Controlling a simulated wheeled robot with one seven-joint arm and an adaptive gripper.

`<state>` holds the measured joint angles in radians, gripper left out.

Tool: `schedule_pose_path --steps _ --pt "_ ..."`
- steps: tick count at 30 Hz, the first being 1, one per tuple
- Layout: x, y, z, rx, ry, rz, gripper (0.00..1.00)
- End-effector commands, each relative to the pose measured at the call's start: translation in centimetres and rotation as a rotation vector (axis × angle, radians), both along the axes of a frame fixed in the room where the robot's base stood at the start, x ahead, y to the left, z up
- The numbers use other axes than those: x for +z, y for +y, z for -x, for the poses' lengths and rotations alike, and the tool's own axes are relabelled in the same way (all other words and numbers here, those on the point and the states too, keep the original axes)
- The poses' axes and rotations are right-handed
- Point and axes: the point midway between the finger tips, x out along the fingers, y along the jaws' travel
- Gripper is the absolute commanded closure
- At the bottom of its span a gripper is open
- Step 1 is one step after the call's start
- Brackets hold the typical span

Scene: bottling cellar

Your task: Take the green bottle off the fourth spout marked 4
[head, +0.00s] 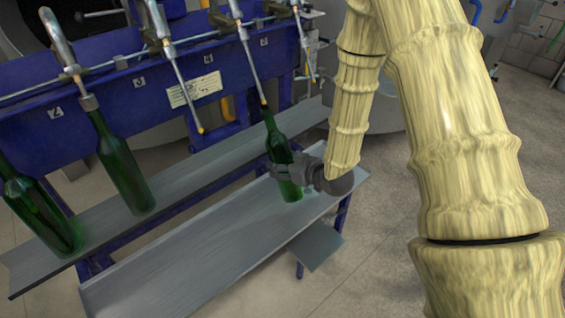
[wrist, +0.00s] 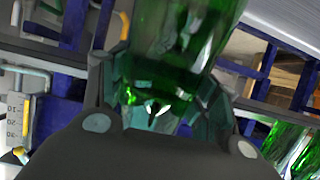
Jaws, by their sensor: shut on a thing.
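My gripper (head: 294,171) is shut around the lower body of a green bottle (head: 277,143). The bottle is near upright, tilted slightly, with its neck toward the upper left. The thin fourth spout (head: 249,58), to the right of the mark 4 (head: 208,58), comes down to the bottle's mouth. I cannot tell whether its tip is inside the neck or just above it. In the wrist view the green glass (wrist: 180,40) fills the space between the dark fingers (wrist: 165,115). The bottle's base appears over the front grey shelf; contact is unclear.
Two other green bottles stand at left, one under the spout by mark 2 (head: 123,170) and one at the left edge (head: 38,212). Spout 3 (head: 183,88) hangs empty. The blue frame (head: 100,95) and grey shelf (head: 200,240) lie close by. Open floor is at right.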

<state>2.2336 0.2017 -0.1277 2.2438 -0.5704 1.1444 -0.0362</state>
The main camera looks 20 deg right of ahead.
Motion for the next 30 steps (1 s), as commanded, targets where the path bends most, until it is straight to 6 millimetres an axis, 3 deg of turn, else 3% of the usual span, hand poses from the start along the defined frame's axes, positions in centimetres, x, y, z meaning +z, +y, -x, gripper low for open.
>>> schedule_pose_path --steps 7,30 --pt "-0.8 -0.1 0.3 0.0 -0.002 -0.001 1.0" --pt "0.2 -1.1 3.0 0.0 -0.003 0.0 1.0"
